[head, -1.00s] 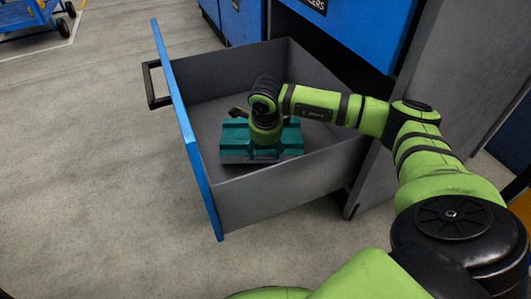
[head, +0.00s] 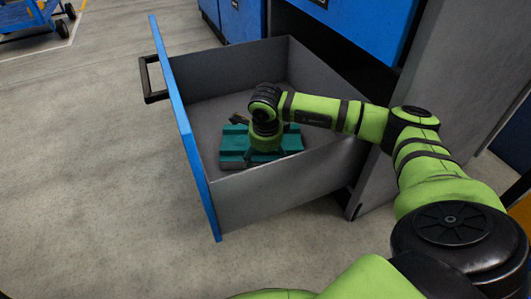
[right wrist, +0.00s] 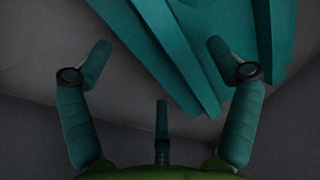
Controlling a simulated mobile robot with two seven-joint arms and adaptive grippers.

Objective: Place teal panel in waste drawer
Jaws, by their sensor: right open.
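The teal panel (head: 235,146) is a ribbed piece inside the open drawer (head: 290,178), apparently lying on its grey floor near the front-side corner. My right wrist is above it and hides its middle. In the right wrist view the panel (right wrist: 190,45) fills the upper middle and right. My right gripper (right wrist: 157,48) is open there, its fingers spread wide, with nothing clasped between them. The right finger overlaps the panel's edge in the picture; I cannot tell whether they touch. In the head view the fingers are mostly hidden. My left gripper is out of view.
The drawer has a blue front panel (head: 185,125) with a black handle (head: 150,82) and grey walls. The blue and grey cabinet (head: 425,100) stands behind and right. A blue cart (head: 30,22) is far at upper left. The concrete floor (head: 80,170) at left is clear.

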